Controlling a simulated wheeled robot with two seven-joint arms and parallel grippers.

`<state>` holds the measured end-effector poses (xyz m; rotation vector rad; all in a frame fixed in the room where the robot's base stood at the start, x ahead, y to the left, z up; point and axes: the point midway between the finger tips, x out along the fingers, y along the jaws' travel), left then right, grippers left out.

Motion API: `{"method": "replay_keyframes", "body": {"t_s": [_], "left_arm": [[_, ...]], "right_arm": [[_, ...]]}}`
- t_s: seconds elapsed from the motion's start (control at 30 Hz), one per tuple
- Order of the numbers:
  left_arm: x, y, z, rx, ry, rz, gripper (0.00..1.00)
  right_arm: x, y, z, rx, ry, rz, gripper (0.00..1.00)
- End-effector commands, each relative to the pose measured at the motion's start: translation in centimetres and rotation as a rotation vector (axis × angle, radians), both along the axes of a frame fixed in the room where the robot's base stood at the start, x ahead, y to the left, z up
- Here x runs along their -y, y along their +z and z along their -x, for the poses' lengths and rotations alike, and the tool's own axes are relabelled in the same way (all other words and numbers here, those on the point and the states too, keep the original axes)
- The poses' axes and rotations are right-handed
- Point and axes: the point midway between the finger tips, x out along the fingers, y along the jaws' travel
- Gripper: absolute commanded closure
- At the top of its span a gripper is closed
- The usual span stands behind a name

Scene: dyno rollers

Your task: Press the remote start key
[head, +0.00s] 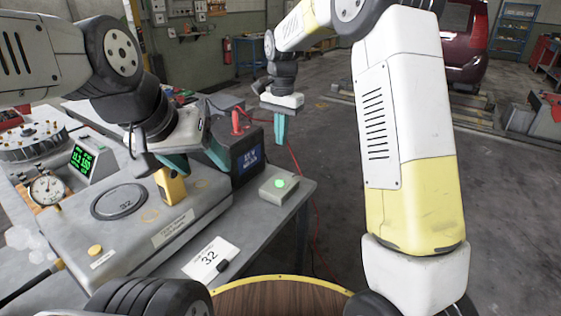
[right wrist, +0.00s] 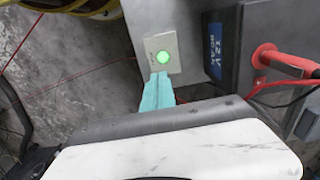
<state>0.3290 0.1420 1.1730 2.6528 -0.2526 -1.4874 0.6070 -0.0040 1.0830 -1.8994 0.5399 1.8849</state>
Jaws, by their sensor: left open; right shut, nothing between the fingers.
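A small grey box with a lit green button (head: 280,184) sits on the right corner of the bench. It also shows in the right wrist view (right wrist: 162,57), with its green light on. My right gripper (head: 281,128) is shut and empty, its teal fingers pointing down above the box in the head view. In the right wrist view its fingertips (right wrist: 158,78) appear just below the button; I cannot see contact. My left gripper (head: 193,160) is open above the bench unit, by a yellow block (head: 171,186).
A dark battery box (head: 246,162) with a red clamp (right wrist: 285,60) stands beside the button box, with red cable nearby. A dial gauge (head: 46,188) and a green display (head: 84,158) are at the left. Open floor lies right of the bench.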

Motion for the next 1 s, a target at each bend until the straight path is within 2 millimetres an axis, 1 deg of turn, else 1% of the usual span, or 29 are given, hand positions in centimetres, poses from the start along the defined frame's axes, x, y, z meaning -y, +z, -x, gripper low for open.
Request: {"method": "replay_keyframes", "body": {"t_s": [0.1, 0.5, 0.63, 0.77, 1.0], "left_arm": [[0.0, 0.0, 0.0, 0.0, 0.0, 0.0, 0.35], [0.0, 0.0, 0.0, 0.0, 0.0, 0.0, 0.35], [0.0, 0.0, 0.0, 0.0, 0.0, 0.0, 0.35], [0.0, 0.0, 0.0, 0.0, 0.0, 0.0, 0.35], [0.0, 0.0, 0.0, 0.0, 0.0, 0.0, 0.35]], "right_arm": [[-0.5, -0.8, -0.5, -0.01, -0.014, 0.01, 1.0], [-0.6, -0.9, -0.6, -0.012, -0.019, 0.013, 1.0], [-0.6, -1.7, -0.5, -0.014, -0.019, 0.014, 1.0], [-0.6, -3.6, -0.5, -0.017, -0.019, 0.015, 1.0], [-0.6, -8.8, -0.4, -0.017, -0.019, 0.015, 1.0]]}}
